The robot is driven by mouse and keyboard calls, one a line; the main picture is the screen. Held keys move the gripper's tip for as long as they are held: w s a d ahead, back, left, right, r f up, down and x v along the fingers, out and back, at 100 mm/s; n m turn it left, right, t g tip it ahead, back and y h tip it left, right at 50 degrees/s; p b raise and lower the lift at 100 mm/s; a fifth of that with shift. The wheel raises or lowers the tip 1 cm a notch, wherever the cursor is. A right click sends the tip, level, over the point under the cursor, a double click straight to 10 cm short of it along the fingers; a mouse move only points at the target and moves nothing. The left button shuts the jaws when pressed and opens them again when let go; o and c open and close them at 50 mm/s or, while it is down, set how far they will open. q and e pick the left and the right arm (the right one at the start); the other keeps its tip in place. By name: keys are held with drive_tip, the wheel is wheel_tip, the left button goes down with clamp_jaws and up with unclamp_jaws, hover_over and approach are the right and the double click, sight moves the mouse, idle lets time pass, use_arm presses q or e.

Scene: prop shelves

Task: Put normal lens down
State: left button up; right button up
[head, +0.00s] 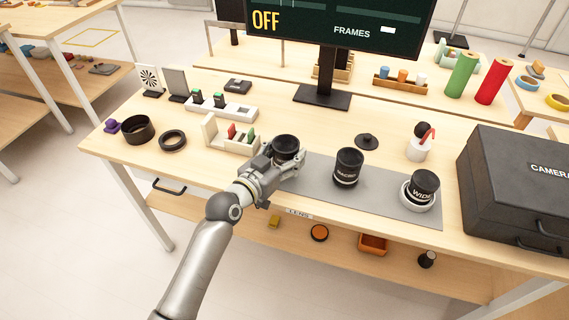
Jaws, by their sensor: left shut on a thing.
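My left gripper (291,163) reaches in from the lower left and is shut on a black lens (285,144) at the left end of the grey mat (312,188). The gripper hides the lens's lower part and label, so I cannot tell whether it touches the mat. A black lens marked MACRO (347,167) stands upright in the middle of the mat. A lens marked WIDE (424,184) sits tilted in a white ring (407,197) at the mat's right end. My right gripper is not in view.
A black camera case (515,190) fills the table's right side. A card holder (218,137), a charger strip (240,112), black rings (172,140) and a monitor stand (322,97) are left and behind. A black cap (367,141) and a white cup (418,150) stand behind the mat.

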use_arm(q)
drive_tip(key=shift+w+a+f, duration=0.1)
drive_tip(key=shift+w+f, duration=0.3)
drive_tip(key=shift+f, duration=1.5)
drive_tip(key=shift+f+b, duration=0.2)
drive_tip(key=shift+b, duration=0.15)
drive_tip(key=o, duration=1.3)
drive_tip(key=shift+r, duration=0.15)
drive_tip(key=v, duration=1.2)
